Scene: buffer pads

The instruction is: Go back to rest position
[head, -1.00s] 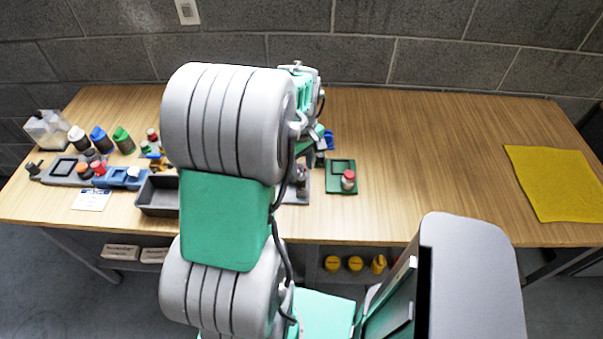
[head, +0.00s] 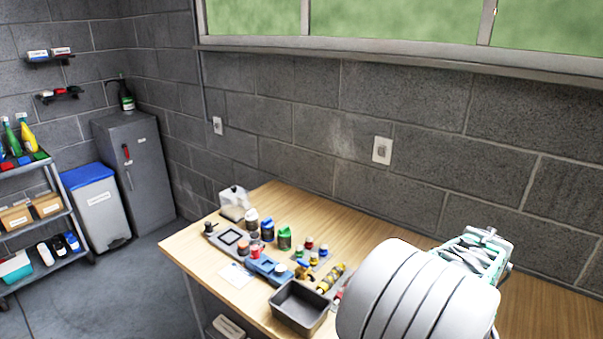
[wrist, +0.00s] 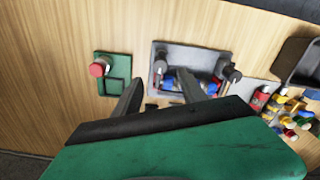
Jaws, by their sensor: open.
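My gripper (wrist: 166,97) shows in the wrist view with its two dark fingers spread apart and nothing between them. In the head view my arm covers the lower right, and the gripper's fingers are hidden.
A dark empty bin (head: 301,306) stands on the table near its front edge. Bottles and a blue-grey holder (head: 262,264) are left of it. A blue-lidded trash bin (head: 97,207), a grey cabinet (head: 138,170) and a shelf rack (head: 35,225) stand at the left.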

